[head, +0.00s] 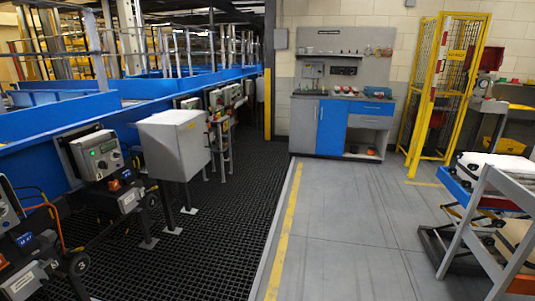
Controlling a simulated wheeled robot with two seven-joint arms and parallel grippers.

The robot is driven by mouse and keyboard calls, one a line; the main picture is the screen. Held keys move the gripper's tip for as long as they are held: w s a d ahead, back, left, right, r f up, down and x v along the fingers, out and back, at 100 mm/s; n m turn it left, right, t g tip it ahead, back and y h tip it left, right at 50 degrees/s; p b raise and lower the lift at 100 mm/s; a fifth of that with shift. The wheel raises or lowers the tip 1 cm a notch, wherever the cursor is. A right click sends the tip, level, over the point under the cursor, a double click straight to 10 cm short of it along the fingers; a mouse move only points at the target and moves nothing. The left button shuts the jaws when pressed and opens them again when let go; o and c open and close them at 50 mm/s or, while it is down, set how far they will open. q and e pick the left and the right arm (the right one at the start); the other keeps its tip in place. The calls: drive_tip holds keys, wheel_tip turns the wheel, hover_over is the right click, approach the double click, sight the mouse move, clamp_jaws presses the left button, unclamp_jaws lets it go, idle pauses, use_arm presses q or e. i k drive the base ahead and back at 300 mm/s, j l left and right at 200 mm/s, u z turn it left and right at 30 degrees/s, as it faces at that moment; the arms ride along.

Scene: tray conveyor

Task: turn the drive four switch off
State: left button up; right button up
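Several drive control units stand in a row along the conveyor's side. The nearest full one is a grey control box (101,154) with a small green display and a dark round knob, above a dark motor unit (128,193). Another control box (7,208) with a round dial is cut off by the left edge. Smaller boxes (216,99) sit farther down the row. I cannot read which is drive four, nor its switch position. Neither of my grippers is in view.
A closed grey cabinet (176,143) on legs stands beside the control box. Dark grating (205,235) runs along the blue conveyor (60,119). The grey floor (340,225) is clear. A workbench (343,122), yellow cage (441,90) and carts stand beyond and right.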

sight(103, 165)
drive_tip(key=i, duration=3.25)
drive_tip(key=i+u, duration=0.1)
drive_tip(key=i, duration=0.65)
drive_tip(key=i+l+u, duration=0.1)
drive_tip(key=i, duration=0.65)
drive_tip(key=i+l+u, duration=0.15)
drive_tip(key=i+u, duration=0.2)
drive_tip(key=i+l+u, duration=0.7)
drive_tip(key=i+u, duration=0.1)
drive_tip(key=u, duration=2.55)
